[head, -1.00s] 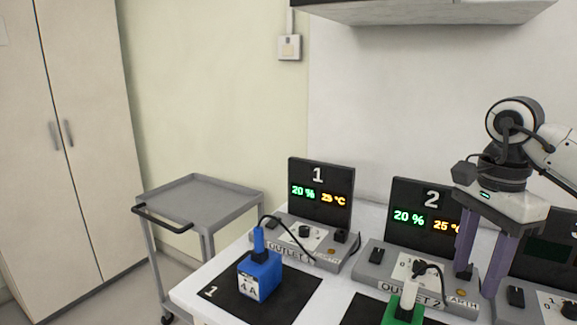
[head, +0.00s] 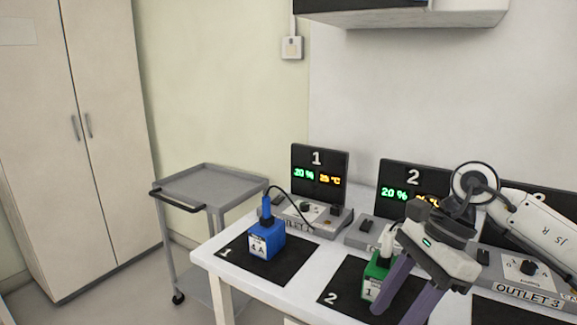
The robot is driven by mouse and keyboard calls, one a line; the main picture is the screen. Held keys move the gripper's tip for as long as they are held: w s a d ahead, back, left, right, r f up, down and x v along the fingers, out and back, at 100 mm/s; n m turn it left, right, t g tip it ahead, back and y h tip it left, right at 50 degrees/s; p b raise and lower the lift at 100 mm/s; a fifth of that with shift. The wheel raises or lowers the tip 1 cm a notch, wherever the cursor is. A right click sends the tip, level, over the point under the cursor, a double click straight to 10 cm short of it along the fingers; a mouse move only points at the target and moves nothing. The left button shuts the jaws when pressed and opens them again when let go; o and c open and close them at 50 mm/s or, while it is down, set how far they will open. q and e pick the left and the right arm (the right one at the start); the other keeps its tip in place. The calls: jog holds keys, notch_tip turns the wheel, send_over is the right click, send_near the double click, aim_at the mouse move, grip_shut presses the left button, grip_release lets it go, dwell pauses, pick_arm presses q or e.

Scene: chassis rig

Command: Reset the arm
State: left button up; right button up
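My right gripper (head: 398,306) comes in from the right over the table, in front of outlet 2. Its two purple fingers point down and are spread apart. One finger overlaps the right side of the green block (head: 376,268) on mat 2 in the picture; I cannot tell whether they touch. Nothing is visibly held between the fingers. My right arm (head: 540,228) reaches back to the right edge. My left gripper is not in view.
A blue block (head: 266,240) with a plugged cable stands on black mat 1 (head: 290,270). Outlet 1's display (head: 319,175) and outlet 2's display (head: 385,185) stand behind. A grey cart (head: 210,184) is left of the white table (head: 225,262). A cabinet (head: 405,12) hangs above.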

jog(key=s+a+r+m+t+y, duration=0.1)
jog(key=s+a+m+t+y, duration=0.1)
jog(key=a+m+y, duration=0.7)
jog(key=s+a+r+m+t+y, duration=0.2)
jog(key=a+m+y, duration=0.35)
jog(key=a, duration=0.55)
jog(key=w+d+f+m+t+h, duration=0.1)
jog(key=d+f+m+t+h, duration=0.7)
jog(key=m, duration=0.7)
jog(key=w+d+f+m+t+h, duration=0.2)
jog(key=d+f+m+t+h, duration=0.25)
jog(key=f+m, duration=0.75)
jog(key=s+d+f+m+g+h, duration=0.2)
jog(key=s+d+f+m+g, duration=0.1)
jog(key=s+f+m, duration=0.3)
jog(key=s+d+f+m+g+h, duration=0.2)
jog(key=s+f+m, duration=0.4)
jog(key=s+f, duration=0.5)
jog(key=shift+s+d+f+g, duration=0.15)
jog(key=shift+s+d+g, duration=0.3)
jog(key=shift+d+g, duration=0.35)
